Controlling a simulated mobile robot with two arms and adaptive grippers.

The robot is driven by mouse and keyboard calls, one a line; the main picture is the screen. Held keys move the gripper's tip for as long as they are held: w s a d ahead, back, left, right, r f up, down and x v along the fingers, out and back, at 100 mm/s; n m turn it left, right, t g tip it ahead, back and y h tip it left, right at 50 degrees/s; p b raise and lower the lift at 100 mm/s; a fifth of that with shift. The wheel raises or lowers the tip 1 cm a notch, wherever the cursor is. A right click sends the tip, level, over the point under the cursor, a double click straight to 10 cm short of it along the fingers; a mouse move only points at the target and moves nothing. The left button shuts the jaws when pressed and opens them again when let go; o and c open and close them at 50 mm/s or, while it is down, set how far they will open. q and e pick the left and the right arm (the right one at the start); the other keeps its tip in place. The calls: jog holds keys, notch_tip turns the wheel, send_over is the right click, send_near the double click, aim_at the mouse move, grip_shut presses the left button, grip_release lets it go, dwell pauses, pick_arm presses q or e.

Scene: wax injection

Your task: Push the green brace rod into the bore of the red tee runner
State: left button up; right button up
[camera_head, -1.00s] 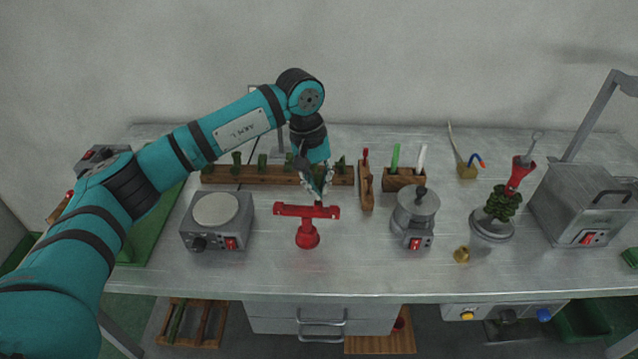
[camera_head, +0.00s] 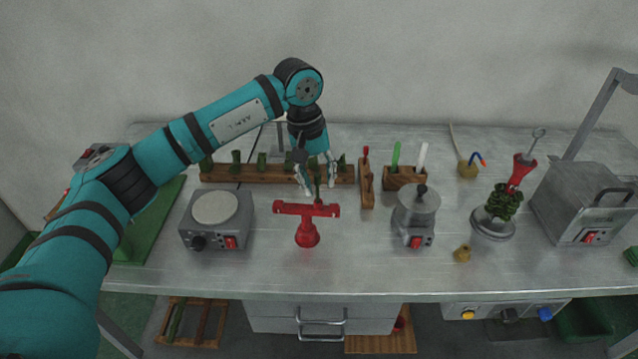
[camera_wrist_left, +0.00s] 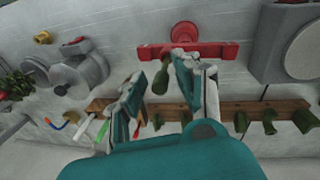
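The red tee runner (camera_head: 307,236) stands upright on the bench with its crossbar on top; its crossbar also shows in the wrist view (camera_wrist_left: 218,50). The green brace rod (camera_head: 317,193) stands up from the crossbar, a little right of its middle in the head view. In the wrist view the rod (camera_wrist_left: 161,80) meets the crossbar between the fingers. How deep it sits in the bore is hidden. My left gripper (camera_head: 320,184) is open around the rod, with a finger on either side and gaps visible. My right gripper is not in view.
A wooden rack (camera_head: 228,174) with several green pieces lies behind the tee. A hot plate (camera_head: 190,230) stands left and a grey pot (camera_head: 416,208) right. A small wooden stand (camera_head: 367,190) is close behind right. Bench in front is clear.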

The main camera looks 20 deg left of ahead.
pick_arm(q)
notch_tip(320, 180, up, 10)
jog(key=a, duration=0.1)
jog(key=shift+s+a, duration=0.2)
jog(key=shift+s, duration=0.25)
